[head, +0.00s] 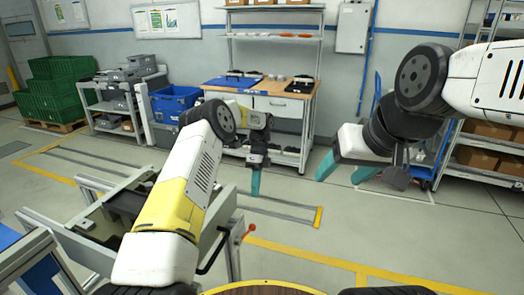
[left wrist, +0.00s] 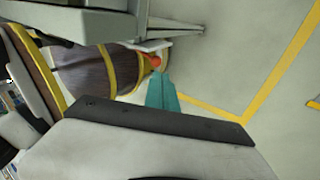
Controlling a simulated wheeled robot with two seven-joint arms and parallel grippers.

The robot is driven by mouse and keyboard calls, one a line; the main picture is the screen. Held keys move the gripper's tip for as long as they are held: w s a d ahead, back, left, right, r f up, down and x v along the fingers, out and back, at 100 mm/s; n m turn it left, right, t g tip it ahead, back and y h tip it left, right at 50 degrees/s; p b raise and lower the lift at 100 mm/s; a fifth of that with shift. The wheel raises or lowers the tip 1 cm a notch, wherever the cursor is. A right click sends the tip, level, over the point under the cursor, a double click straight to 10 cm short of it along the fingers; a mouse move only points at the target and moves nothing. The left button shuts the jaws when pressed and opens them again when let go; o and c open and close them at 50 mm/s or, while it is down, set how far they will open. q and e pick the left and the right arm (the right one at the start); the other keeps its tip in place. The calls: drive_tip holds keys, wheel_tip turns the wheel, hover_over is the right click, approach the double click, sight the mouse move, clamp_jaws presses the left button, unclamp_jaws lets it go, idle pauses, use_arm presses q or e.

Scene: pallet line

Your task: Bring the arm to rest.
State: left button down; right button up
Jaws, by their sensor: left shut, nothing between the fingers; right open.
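My left arm (head: 180,200), white and yellow, reaches forward from the bottom left in the head view. Its left gripper (head: 256,184) hangs with its teal fingers pointing down over the grey floor. The fingers are closed together with nothing between them; they also show in the left wrist view (left wrist: 162,94). My right arm (head: 490,80) comes in from the right edge. Its right gripper (head: 345,172) has its teal fingers spread apart and empty, in front of the floor right of the workbench.
A metal frame station (head: 215,235) with a red-knobbed lever (head: 251,229) stands close by my left arm. Behind are a workbench (head: 270,90), a blue crate (head: 176,100), green crates (head: 55,85) and a shelf of boxes (head: 490,155). Open floor lies in the middle.

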use_arm(q)
drive_tip(key=s+a+r+n+t, duration=0.2)
drive_tip(key=s+r+n, duration=0.15)
drive_tip(key=r, duration=0.55)
drive_tip(key=s+a+r+n+t+h, duration=0.1)
drive_tip(key=s+a+r+n+t, duration=0.2)
drive_tip(key=r, duration=0.5)
drive_tip(key=s+a+r+n+t, duration=0.1)
drive_tip(key=s+r+n, duration=0.25)
drive_tip(key=r, duration=0.55)
drive_tip(key=s+a+r+n+t+h, duration=0.1)
drive_tip(key=s+n, duration=0.4)
drive_tip(key=s, duration=0.6)
drive_tip(key=s+a+r+n+t+h, duration=0.1)
drive_tip(key=s+a+r+n+t, duration=0.1)
drive_tip(key=s+n, duration=0.4)
drive_tip(key=s+a+t, duration=0.1)
drive_tip(key=s+t, duration=0.1)
drive_tip(key=s, duration=0.3)
drive_tip(key=shift+s+n+t, duration=0.3)
drive_tip(key=shift+s, duration=0.05)
